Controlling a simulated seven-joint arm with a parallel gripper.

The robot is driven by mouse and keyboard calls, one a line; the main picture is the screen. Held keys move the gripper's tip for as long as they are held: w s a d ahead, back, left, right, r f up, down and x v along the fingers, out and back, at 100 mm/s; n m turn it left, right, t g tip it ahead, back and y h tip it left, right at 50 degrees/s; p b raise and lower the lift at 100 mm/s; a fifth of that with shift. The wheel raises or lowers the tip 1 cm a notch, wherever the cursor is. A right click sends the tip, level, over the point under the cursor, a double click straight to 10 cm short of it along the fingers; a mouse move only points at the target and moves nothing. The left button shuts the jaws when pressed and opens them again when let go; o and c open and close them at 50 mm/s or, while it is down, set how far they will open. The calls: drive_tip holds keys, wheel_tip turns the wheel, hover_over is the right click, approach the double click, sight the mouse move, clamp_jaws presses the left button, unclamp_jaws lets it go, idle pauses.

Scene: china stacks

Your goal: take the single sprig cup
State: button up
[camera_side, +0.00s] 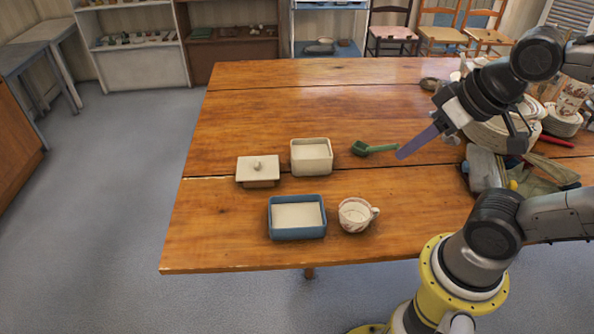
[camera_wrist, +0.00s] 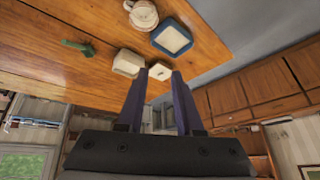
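A white cup with reddish markings and a handle (camera_side: 356,214) stands upright near the front edge of the table, just right of a blue square dish. It also shows at the top of the wrist view (camera_wrist: 143,14). Whether the markings are a sprig is too small to tell. My gripper (camera_side: 402,154) has purple fingers and hangs above the table, up and right of the cup in the side view, apart from it. In the wrist view the fingers (camera_wrist: 160,73) are spread with nothing between them.
The blue dish (camera_side: 297,236), a white open box (camera_side: 311,157), a lidded white box (camera_side: 258,171) and a green scoop (camera_side: 374,149) lie near the cup. Crockery and tools, including a large bowl (camera_side: 490,138), crowd the right. The left and back of the table (camera_side: 290,100) are clear.

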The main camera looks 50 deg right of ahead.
drive_tip(key=shift+s+d+f+n, duration=0.15)
drive_tip(key=shift+s+n, duration=0.05)
drive_tip(key=shift+n, duration=0.4)
drive_tip(key=o, duration=0.3)
drive_tip(key=shift+n, duration=0.3)
